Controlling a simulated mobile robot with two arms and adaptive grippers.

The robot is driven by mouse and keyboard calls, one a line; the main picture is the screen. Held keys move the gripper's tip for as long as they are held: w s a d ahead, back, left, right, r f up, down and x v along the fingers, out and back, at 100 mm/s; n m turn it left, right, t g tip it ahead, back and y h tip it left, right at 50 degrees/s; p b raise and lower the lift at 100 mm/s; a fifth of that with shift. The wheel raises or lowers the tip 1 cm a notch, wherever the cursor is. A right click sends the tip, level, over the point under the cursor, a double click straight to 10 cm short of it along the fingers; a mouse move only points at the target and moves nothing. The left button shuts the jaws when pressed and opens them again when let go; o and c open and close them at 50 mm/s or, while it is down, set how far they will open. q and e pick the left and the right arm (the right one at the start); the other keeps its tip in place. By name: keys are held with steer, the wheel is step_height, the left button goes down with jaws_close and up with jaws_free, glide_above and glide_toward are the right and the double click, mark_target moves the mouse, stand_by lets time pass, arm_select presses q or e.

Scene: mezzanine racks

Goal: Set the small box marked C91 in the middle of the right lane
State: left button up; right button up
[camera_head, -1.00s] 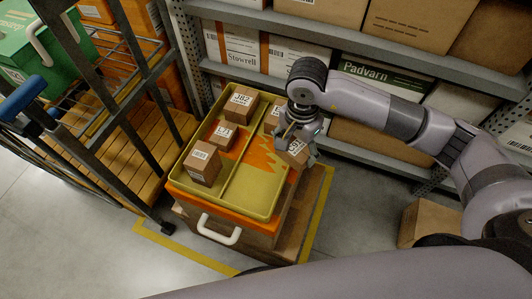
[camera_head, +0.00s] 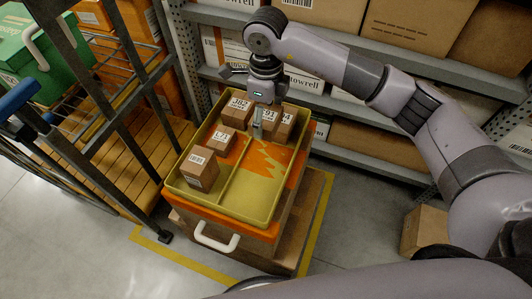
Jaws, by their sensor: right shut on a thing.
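My right gripper (camera_head: 263,118) points down at the back of the olive tray (camera_head: 225,212), shut on a small brown box (camera_head: 269,126) whose label seems to read C91. The box is over the back end, by the divider; whether it touches the floor is unclear. A divider splits the tray into two lanes. The right lane (camera_head: 254,182) has an orange jagged patch and is bare in its middle and front. Another box (camera_head: 287,125), label ending in 4, is close behind the held one, partly hidden. My left gripper is out of view.
The left lane holds a J82 box (camera_head: 238,112), an L71 box (camera_head: 221,138) and a taller box (camera_head: 199,168). Grey shelves (camera_head: 345,40) with cartons stand close behind the tray. A caged cart (camera_head: 120,120) is at the left.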

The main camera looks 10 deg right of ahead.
mark_target(266, 160)
step_height(266, 160, down, 16)
steer(key=shift+r+p, duration=0.2)
steer(key=shift+p, duration=0.1)
steer(key=shift+f, duration=0.25)
steer(key=o, duration=0.9)
steer(key=shift+r, duration=0.15)
